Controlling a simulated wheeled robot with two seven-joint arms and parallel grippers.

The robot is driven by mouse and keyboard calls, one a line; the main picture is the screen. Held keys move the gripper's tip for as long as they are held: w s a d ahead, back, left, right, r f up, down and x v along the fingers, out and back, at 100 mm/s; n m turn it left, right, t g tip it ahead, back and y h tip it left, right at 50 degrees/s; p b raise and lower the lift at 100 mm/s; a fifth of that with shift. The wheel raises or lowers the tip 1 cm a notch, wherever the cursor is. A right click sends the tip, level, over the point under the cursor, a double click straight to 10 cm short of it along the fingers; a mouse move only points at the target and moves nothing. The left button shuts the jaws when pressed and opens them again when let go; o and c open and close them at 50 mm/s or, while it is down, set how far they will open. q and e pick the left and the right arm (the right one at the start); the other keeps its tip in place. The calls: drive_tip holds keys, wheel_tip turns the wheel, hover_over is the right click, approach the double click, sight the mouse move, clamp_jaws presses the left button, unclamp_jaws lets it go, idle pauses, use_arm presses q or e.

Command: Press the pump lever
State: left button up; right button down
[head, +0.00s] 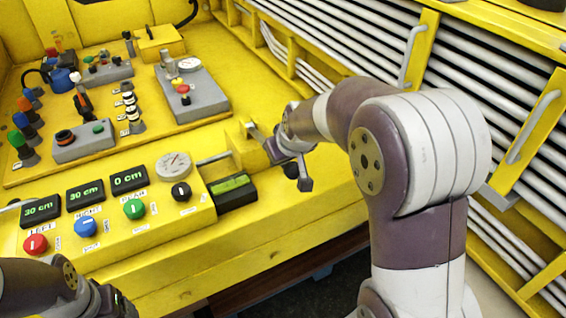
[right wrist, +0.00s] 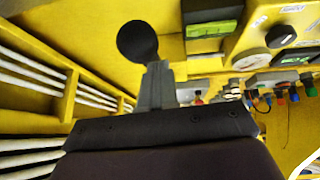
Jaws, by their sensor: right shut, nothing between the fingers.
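The pump lever's round black knob (head: 291,170) shows at the right end of the yellow console, beside a yellow block. In the right wrist view the knob (right wrist: 137,41) appears just beyond my fingertips, slightly left of them. My right gripper (head: 305,183) is shut and empty, very close to the knob. Its grey fingers (right wrist: 157,72) overlap the knob's lower edge in that view, and I cannot tell whether they touch it. The lever's shaft is mostly hidden. My left gripper (head: 112,300) is partly in view at the bottom left, and its fingers are unclear.
The console (head: 150,235) carries red, blue and green buttons, a round gauge (head: 174,165) and a small green display (head: 232,188). Behind it are grey control boxes (head: 192,95) and levers. Yellow racks of white pipes (head: 480,70) stand at the right.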

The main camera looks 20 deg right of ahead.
use_arm(q)
drive_tip(key=shift+w+f, duration=0.15)
drive_tip(key=shift+f, duration=0.4)
use_arm(e)
drive_tip(key=s+v, duration=0.1)
drive_tip(key=v, duration=0.6)
drive_tip(key=shift+f+g, duration=0.3)
drive_tip(key=shift+f, duration=0.05)
use_arm(q)
drive_tip(key=shift+d, duration=0.1)
use_arm(e)
drive_tip(key=shift+d, duration=0.15)
idle(1.0)
drive_tip(key=s+a+f+g, duration=0.2)
drive_tip(key=s+f, duration=0.4)
drive_tip(key=f, duration=0.1)
drive_tip(key=s+a+f+g, duration=0.2)
drive_tip(key=s+a+f, duration=0.1)
drive_tip(key=s+f, duration=0.4)
drive_tip(key=shift+s+f+m+g, duration=0.25)
drive_tip(key=shift+f+m+g, duration=0.05)
drive_tip(key=shift+f, duration=0.35)
use_arm(q)
drive_tip(key=shift+o, duration=0.2)
idle(0.3)
